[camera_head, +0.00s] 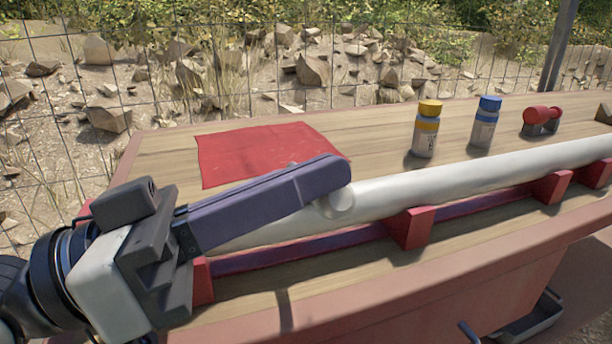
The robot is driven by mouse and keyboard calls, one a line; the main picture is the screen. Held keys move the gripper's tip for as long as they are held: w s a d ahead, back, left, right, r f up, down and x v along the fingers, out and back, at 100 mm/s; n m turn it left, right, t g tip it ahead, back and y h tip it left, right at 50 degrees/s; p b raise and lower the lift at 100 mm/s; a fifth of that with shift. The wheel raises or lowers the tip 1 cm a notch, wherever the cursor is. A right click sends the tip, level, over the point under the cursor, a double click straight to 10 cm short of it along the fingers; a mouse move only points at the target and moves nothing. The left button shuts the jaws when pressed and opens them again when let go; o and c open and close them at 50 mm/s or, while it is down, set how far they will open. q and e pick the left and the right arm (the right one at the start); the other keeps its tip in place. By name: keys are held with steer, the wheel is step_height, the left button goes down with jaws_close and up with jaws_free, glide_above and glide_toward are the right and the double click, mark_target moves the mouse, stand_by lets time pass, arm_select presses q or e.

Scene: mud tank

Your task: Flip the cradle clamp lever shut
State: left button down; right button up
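A long white pipe (455,180) lies along the bench in a cradle with red blocks (410,228). My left gripper (335,175) comes in from the left. A long purple-grey bar, apparently its finger, reaches across the near part of the pipe, its tip over or against it. A round white boss (337,203) shows on the pipe just below this tip. I cannot make out a second finger or a gap. No clamp lever can be clearly identified; the bar hides part of the pipe and cradle. My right gripper is not in view.
A red cloth (260,150) lies flat behind the bar. A yellow-capped bottle (426,130), a blue-capped bottle (485,122) and a red cylinder on a dark stand (543,118) stand behind the pipe. The wooden bench (375,140) has a red rim. A wire fence is behind.

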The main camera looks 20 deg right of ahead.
arm_select(q)
steer(key=shift+s+d+f+y, duration=0.15)
steer(key=shift+f+y, duration=0.15)
steer(key=shift+f, duration=0.35)
step_height(320, 180, up, 5)
steer(key=p, duration=0.4)
steer(key=a+f+b, duration=0.1)
steer(key=a+b, duration=0.1)
steer(key=a, duration=0.7)
steer(key=shift+w+a+f, duration=0.25)
steer(key=shift+a+f, duration=0.05)
steer(key=shift+f, duration=0.1)
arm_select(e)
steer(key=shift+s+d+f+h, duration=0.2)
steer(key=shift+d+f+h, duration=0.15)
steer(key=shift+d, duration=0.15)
arm_select(q)
steer(key=shift+s, duration=0.1)
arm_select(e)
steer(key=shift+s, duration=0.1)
